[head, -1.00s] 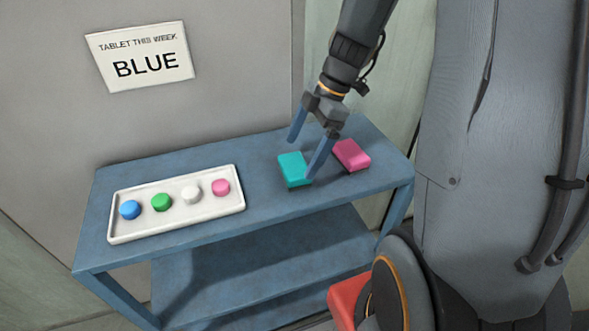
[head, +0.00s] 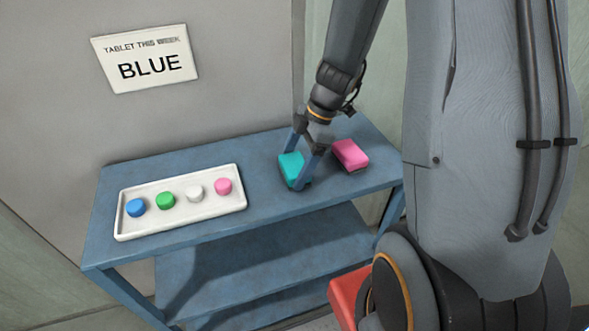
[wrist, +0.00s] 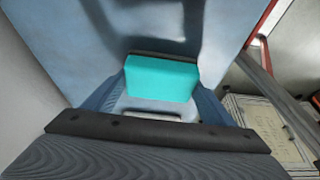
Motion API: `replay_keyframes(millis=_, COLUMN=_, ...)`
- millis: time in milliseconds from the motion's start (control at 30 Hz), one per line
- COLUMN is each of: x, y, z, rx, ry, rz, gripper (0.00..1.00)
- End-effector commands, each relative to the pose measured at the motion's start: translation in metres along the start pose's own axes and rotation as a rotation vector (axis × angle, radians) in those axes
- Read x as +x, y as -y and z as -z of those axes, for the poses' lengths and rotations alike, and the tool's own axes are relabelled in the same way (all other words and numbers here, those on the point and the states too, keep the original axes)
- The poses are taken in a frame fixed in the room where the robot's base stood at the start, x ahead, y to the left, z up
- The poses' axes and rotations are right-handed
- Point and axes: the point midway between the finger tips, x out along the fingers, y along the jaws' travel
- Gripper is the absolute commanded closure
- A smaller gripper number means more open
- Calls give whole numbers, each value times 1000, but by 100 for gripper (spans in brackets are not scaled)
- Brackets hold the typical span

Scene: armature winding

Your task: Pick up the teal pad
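The teal pad (head: 290,167) lies on the blue table, near its middle right. My gripper (head: 298,171) is down at the pad, with one finger on its near side and the other on its far side. The far fingertip is hidden behind the pad in the head view. In the wrist view the teal pad (wrist: 161,78) fills the space between the two fingers. I cannot tell whether the fingers press on it or only stand beside it. The pad appears to rest on the table top.
A pink pad (head: 350,155) lies just right of the teal one. A white tray (head: 180,226) with blue, green, white and pink tablets stands on the left of the blue table (head: 262,207). A sign (head: 146,59) on the wall behind reads "TABLET THIS WEEK BLUE".

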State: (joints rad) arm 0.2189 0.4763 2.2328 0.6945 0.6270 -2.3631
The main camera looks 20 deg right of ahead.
Motion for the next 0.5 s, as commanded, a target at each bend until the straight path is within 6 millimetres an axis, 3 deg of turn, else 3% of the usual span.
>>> replay_keyframes(millis=67, x=0, y=0, z=0, rx=0, ry=0, rz=0, gripper=44)
replay_keyframes(millis=500, x=-8, y=-1, z=3, rx=0, ry=-1, rz=-2, gripper=44)
